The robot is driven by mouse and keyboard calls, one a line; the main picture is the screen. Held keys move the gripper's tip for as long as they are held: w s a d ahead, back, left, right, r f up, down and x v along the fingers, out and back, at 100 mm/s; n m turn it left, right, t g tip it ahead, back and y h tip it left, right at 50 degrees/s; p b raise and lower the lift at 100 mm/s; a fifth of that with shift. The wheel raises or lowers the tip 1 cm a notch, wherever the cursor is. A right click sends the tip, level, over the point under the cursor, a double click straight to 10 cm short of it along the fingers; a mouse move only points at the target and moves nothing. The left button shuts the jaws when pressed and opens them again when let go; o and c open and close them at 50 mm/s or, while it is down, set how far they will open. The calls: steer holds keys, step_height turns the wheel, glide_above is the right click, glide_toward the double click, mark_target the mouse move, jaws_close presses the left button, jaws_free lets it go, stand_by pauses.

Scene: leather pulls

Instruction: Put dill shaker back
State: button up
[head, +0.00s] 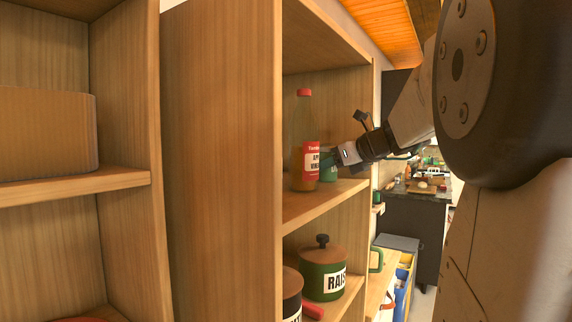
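A small green container (328,172), possibly the dill shaker, is at the upper shelf of the open wooden cupboard. It is partly hidden behind a glass bottle with a red cap and red-and-white label (305,150). No dill label is readable. My gripper (338,155) reaches in from the right, with its tip right beside the green container and the bottle. I cannot tell whether it touches or grips the container, because the fingers are small and partly hidden.
The upper shelf (320,202) is narrow, with a tall wooden side panel (222,160) on its left. Below stand a green RAISINS-type pot (322,275) and a dark jar (291,290). A counter (415,194) is farther back at right.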

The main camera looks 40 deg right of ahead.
steer(key=o, duration=0.3)
steer(key=shift+r, duration=0.25)
steer(key=v, duration=1.2)
